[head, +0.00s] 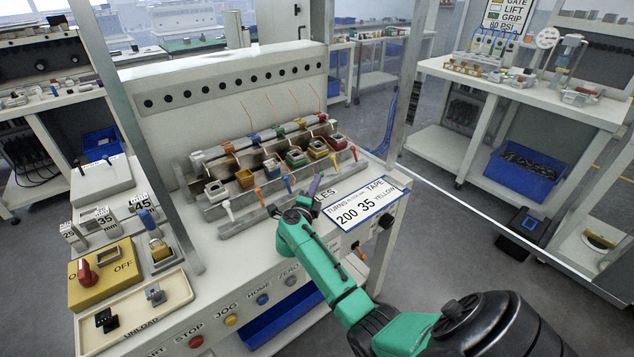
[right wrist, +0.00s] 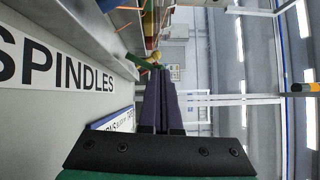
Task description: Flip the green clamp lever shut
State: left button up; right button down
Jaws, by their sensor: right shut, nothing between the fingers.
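My right gripper (head: 316,181) is at the front of the winding fixture in the head view, with its purple fingers pointing at the row of clamp levers. It is shut and empty. In the right wrist view its fingers (right wrist: 163,78) lie together. The green clamp lever (right wrist: 140,61) shows there at the left of the fingertips, very close to them; I cannot tell whether they touch. In the head view the gripper mostly hides this lever. My left gripper is not in view.
Other clamp levers stand along the same rail: white (head: 228,210), orange (head: 259,196), blue (head: 288,184) and red (head: 354,153). Coil bobbins sit behind them. A sign (head: 366,203) is at the front right. An unload tray (head: 175,290) lies at the left.

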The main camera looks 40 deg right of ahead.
jog(key=w+n+g+y+p, duration=0.1)
jog(key=p, duration=0.2)
jog(key=w+r+n+g+y+p, duration=0.1)
jog(key=n+p, duration=0.1)
jog(key=p, duration=0.2)
jog(key=w+r+n+p, duration=0.1)
jog(key=p, duration=0.3)
jog(key=shift+w+r+n+g+y, duration=0.15)
jog(key=shift+w+n+g+y, duration=0.1)
jog(key=shift+n+g+y, duration=0.15)
jog(key=shift+w+n+g, duration=0.4)
jog(key=shift+w+n, duration=0.05)
jog(key=shift+n, duration=0.05)
jog(key=shift+w+f+n+g+y+b, duration=0.2)
jog(key=shift+w+n+g+y+b, duration=0.15)
jog(key=shift+w+n+g, duration=0.15)
jog(key=shift+d, duration=0.1)
jog(key=shift+s, duration=0.1)
jog(key=shift+r+p, duration=0.9)
jog(key=shift+p, duration=0.1)
